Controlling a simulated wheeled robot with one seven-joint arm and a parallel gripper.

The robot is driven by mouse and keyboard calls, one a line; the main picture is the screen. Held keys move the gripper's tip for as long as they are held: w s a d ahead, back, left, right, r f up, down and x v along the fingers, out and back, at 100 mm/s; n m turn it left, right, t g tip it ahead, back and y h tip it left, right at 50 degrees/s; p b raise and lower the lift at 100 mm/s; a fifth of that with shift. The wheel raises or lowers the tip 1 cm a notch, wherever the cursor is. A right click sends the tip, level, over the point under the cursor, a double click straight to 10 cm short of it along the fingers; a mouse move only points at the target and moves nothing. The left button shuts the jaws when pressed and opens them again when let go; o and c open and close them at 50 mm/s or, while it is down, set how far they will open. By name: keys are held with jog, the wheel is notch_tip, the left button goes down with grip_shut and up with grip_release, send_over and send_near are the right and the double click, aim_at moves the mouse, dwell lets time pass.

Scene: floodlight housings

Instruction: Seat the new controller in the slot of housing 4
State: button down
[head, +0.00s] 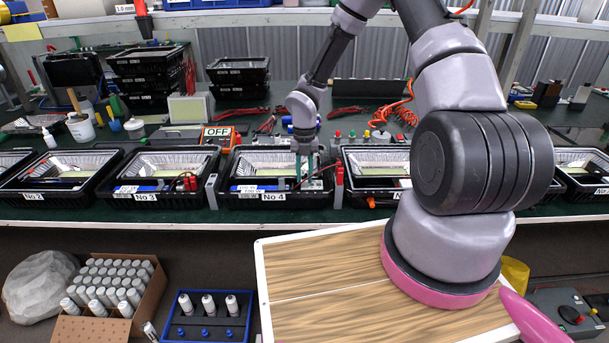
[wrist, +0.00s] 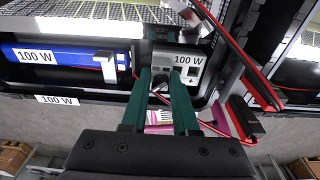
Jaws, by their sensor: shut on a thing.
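Housing 4 (head: 233,199) is a black open tray with a reflective lining, labelled No 4, on the bench. My gripper (head: 304,178) reaches down into its right front part. In the wrist view the green fingers of my gripper (wrist: 163,75) are shut on the controller (wrist: 192,72), a pale grey box labelled 100 W. The controller is at the housing's front strip, right of a blue unit (wrist: 70,55) also labelled 100 W. The slot itself is mostly hidden under the controller and fingers; I cannot tell whether the controller is fully down.
Red and black leads (wrist: 240,55) run close to the right of my fingers. Housing 3 (head: 118,195) stands to the left, and another housing (head: 365,191) to the right. An orange meter reading OFF (head: 217,138) stands behind. A wooden-topped surface (head: 330,290) lies in front of the bench.

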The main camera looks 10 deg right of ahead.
jog(key=shift+f, duration=1.05)
jog(key=c, duration=0.6)
grip_release()
jog(key=shift+r, duration=0.1)
jog(key=r, duration=0.3)
jog(key=w+r, duration=0.1)
jog(key=r, duration=0.6)
jog(key=shift+w+d+r, duration=0.15)
jog(key=shift+r, duration=0.1)
